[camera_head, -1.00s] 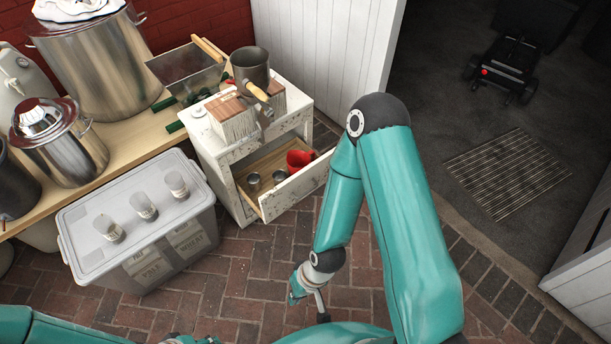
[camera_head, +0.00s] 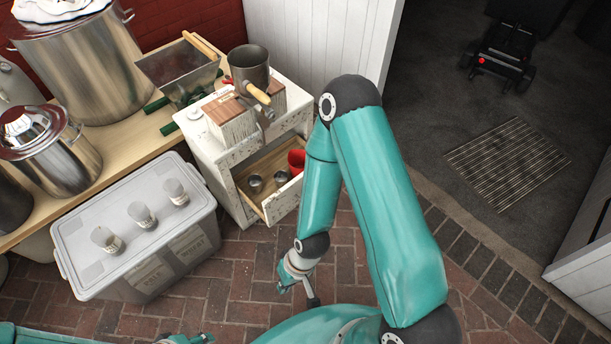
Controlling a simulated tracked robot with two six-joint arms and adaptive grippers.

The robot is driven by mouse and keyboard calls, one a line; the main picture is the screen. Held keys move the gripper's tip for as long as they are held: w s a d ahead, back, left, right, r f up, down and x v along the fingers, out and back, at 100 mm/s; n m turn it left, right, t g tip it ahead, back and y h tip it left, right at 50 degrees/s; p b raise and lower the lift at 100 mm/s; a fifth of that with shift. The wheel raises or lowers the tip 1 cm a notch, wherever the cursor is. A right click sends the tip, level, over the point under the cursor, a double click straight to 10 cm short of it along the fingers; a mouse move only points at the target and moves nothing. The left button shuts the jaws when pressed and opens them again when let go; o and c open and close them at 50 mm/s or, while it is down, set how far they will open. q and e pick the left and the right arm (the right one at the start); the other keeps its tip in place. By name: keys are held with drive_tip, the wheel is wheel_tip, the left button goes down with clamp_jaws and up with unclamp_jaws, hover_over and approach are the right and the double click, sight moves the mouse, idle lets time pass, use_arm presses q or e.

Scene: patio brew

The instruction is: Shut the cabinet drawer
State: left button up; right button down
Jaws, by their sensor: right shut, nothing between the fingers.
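The white, worn wooden cabinet (camera_head: 227,173) stands in the middle left. Its drawer (camera_head: 284,202) is pulled out toward the lower right, with its wooden floor showing. Two small metal cups and a red object (camera_head: 297,161) are in the drawer. My right arm partly hides the drawer's right end and the red object. My right gripper (camera_head: 313,301) is shut and empty. It points down over the brick floor, in front of the drawer and apart from it in the picture.
A grain mill with a metal hopper (camera_head: 180,74) and a dark pot (camera_head: 249,66) are on or by the cabinet top. A grey lidded bin (camera_head: 88,227) with small glasses stands left of the cabinet. Brick floor (camera_head: 235,275) is open in front.

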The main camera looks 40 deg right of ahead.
drive_tip(key=shift+w+a, duration=0.1)
drive_tip(key=shift+w, duration=0.1)
drive_tip(key=w+d+f+m+t+h+b, duration=0.1)
drive_tip(key=w+d+f+m+t+b, duration=0.1)
drive_tip(key=w+d+f+m+b, duration=0.55)
drive_tip(key=w+d+f+m+t+h+b, duration=0.1)
drive_tip(key=w+d+f+m+b, duration=0.35)
drive_tip(key=d+m+b, duration=0.5)
drive_tip(key=w+d+r+m+t+h+b, duration=0.1)
drive_tip(key=w+d+r+m+t+b, duration=0.15)
drive_tip(key=d+m+b, duration=0.6)
drive_tip(key=w+d+r+m+t+b, duration=0.2)
drive_tip(key=w+d+m+t+b, duration=0.15)
drive_tip(key=d+m+b, duration=0.45)
drive_tip(key=w+r+b+x, duration=0.1)
drive_tip(key=r+b+x, duration=0.1)
drive_tip(key=x, duration=1.1)
drive_tip(key=shift+w+a+g+b, duration=0.3)
drive_tip(key=shift+w+a+b, duration=0.05)
drive_tip(key=shift+a+b, duration=0.1)
drive_tip(key=shift+r+n, duration=0.1)
drive_tip(key=shift+n, duration=0.15)
